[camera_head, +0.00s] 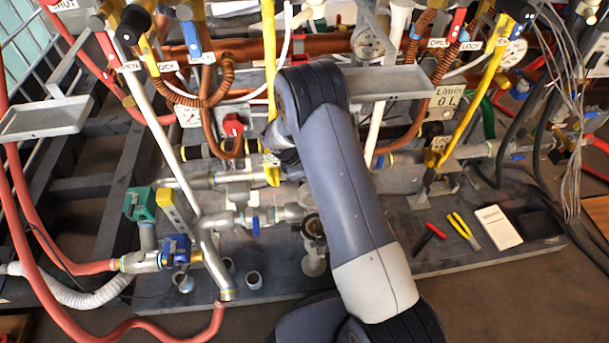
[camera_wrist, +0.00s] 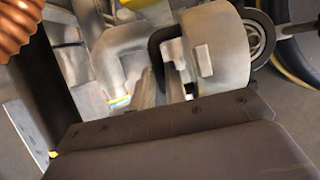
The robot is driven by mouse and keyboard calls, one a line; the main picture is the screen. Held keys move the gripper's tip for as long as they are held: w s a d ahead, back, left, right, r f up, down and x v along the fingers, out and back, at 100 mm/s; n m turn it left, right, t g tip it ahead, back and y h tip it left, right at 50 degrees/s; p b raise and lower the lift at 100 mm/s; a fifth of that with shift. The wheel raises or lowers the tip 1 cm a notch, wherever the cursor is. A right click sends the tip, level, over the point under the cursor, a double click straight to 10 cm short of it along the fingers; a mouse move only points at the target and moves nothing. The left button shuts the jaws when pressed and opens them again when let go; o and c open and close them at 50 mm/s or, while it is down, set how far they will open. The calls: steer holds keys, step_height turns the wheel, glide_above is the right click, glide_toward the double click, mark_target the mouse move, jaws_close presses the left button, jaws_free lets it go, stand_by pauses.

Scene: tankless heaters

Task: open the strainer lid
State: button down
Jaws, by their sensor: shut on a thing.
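In the wrist view, a grey round metal body (camera_wrist: 222,45) with a small raised tab is just beyond my gripper. It looks like the strainer, but I cannot tell exactly where its lid begins. A dark curved piece (camera_wrist: 157,46), like a handle, bends along its left side. My gripper (camera_wrist: 163,85) has its pale fingers closed around the lower part of this dark piece. The contact is partly hidden by the dark gripper housing. In the head view my arm covers the gripper and the strainer.
A grey elbow pipe (camera_wrist: 120,55) is close to the left of my fingers, with a copper coil (camera_wrist: 20,25) at the upper left.

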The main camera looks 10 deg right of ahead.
steer(key=shift+w+r, duration=0.25)
steer(key=shift+w, duration=0.2)
steer(key=c, duration=1.8)
jaws_free()
steer(key=o, duration=0.4)
steer(key=shift+s+f, duration=0.15)
steer(key=shift+s, duration=0.05)
steer(key=shift+c, duration=0.2)
step_height(320, 180, up, 10)
steer(key=p, duration=0.2)
step_height(320, 180, down, 10)
steer(key=shift+f+b, duration=0.1)
steer(key=shift+b, duration=0.95)
steer(key=shift+s, duration=0.1)
steer(key=shift+a+r, duration=0.1)
steer(key=shift+r, duration=0.1)
